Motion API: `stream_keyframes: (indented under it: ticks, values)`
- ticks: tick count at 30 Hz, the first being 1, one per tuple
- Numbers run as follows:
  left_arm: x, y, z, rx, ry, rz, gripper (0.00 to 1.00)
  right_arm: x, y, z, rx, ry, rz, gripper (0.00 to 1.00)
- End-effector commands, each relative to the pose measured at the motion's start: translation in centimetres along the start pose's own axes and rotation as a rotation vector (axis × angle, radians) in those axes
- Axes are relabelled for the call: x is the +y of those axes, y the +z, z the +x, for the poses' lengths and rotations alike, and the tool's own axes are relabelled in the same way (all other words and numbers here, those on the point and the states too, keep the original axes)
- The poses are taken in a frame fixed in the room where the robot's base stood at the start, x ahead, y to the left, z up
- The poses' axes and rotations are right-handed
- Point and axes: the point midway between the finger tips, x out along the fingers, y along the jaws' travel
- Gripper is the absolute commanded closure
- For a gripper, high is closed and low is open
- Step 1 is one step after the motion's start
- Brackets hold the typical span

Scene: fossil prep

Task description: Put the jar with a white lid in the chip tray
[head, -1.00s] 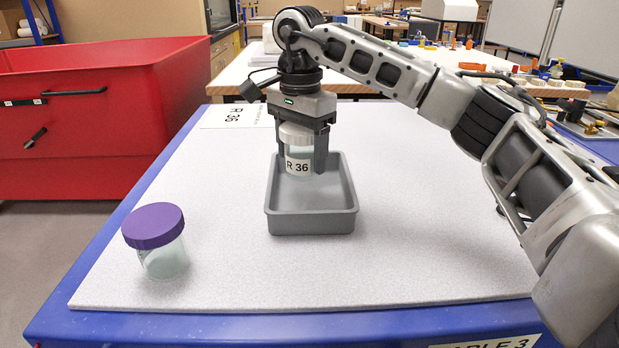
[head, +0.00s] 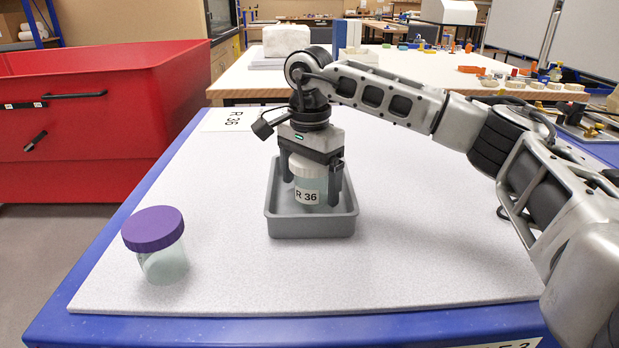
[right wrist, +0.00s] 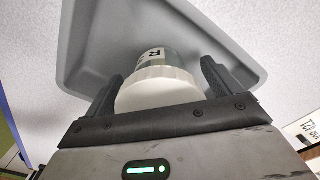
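The jar with a white lid (head: 308,197) stands upright inside the grey chip tray (head: 312,227), its label reading R 36. My right gripper (head: 314,192) is over the tray, pointing down, with one finger on each side of the jar. Its fingers look spread a little wider than the jar. In the right wrist view the white lid (right wrist: 162,90) sits between the two fingers, with the tray (right wrist: 85,45) around the jar. The jar's base is partly hidden by the tray's front wall. My left gripper is not in view.
A clear jar with a purple lid (head: 155,243) stands on the board left of the tray. An R 36 card (head: 230,120) lies at the board's back left. A red bin (head: 100,120) is beyond the left edge. The board's right and front are clear.

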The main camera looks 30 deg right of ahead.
Motion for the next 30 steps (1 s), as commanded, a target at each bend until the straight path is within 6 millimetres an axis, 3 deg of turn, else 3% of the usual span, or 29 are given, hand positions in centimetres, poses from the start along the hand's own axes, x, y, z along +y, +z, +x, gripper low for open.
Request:
stream_keyframes:
  ticks: [11,24,30]
  values:
    - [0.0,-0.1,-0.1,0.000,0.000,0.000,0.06,-0.1,0.0,-1.2,0.000,-0.002,0.000,0.10]
    - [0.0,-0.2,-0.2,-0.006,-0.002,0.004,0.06,-0.1,0.0,-10.1,-0.001,-0.003,0.000,0.10]
    - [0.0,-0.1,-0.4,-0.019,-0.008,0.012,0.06,-0.1,0.0,-12.2,0.000,0.000,-0.001,0.10]
